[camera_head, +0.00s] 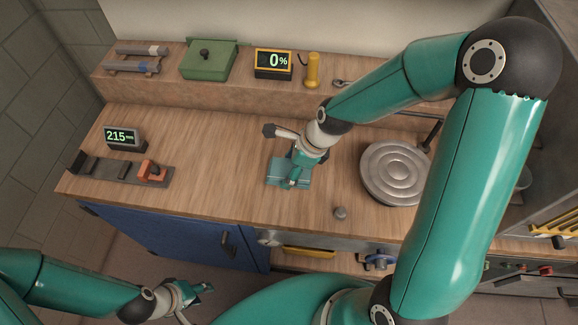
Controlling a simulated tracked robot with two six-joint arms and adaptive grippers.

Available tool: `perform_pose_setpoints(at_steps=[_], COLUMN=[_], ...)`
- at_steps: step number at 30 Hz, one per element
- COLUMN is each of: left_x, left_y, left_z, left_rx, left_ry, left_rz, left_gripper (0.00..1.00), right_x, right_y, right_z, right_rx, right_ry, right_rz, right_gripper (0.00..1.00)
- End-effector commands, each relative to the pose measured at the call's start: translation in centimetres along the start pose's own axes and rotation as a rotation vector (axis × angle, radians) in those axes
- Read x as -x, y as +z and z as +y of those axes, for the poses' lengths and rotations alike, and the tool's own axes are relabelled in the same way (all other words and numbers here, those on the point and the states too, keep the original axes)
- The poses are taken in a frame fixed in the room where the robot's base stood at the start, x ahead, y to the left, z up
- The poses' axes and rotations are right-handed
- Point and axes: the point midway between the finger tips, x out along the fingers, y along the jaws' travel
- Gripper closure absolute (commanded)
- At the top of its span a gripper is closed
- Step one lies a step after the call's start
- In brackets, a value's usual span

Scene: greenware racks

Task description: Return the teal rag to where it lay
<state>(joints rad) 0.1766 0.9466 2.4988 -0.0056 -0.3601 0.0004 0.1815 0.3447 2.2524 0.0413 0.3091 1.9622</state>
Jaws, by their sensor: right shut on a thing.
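The teal rag (277,180) is a flat folded piece at the middle of the wooden counter (215,165). My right gripper (294,179) points down over it and is shut on it, covering part of it. I cannot tell whether the rag touches the counter or is held just above it. My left gripper (196,291) is low in front of the blue cabinet, away from the rag and small in view. I cannot tell whether its fingers are open or shut.
A 215 display (125,137) and a rail with an orange block (152,171) are at left. A green box (208,60) is on the back shelf. Counter left of the rag is clear.

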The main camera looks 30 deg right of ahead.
Motion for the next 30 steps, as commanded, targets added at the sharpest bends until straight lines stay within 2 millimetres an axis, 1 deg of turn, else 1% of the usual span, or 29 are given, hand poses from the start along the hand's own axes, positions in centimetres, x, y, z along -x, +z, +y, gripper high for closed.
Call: perform_pose_setpoints(at_steps=[1, 5, 12, 18, 23, 30], left_x=[-0.5, -1.6, -4.0, -5.6, -6.1, -6.0], left_y=[0.0, 0.0, 0.0, 0.0, 0.0, 0.0], left_z=[-0.2, -0.6, -1.5, -2.0, -2.2, -2.2], left_rx=[0.000, 0.000, 0.000, 0.000, 0.000, 0.000], left_ry=[0.000, 0.000, 0.000, 0.000, 0.000, 0.000], left_rz=[0.000, 0.000, 0.000, 0.000, 0.000, 0.000], left_gripper=[0.60, 0.60, 0.60, 0.60, 0.60, 0.60], right_x=[-0.6, -1.6, -4.2, -5.7, -6.2, -6.2], right_y=[-0.2, -0.7, -1.7, -2.3, -2.5, -2.5], right_z=[0.0, 0.0, 0.0, 0.0, 0.0, 0.0], right_rx=[0.001, 0.002, 0.003, 0.005, 0.006, 0.006], right_ry=[0.001, 0.001, 0.001, 0.001, 0.002, 0.002], right_rz=[0.000, 0.001, 0.001, 0.001, 0.001, 0.001], right_gripper=[0.61, 0.61, 0.61, 0.61, 0.61, 0.61])
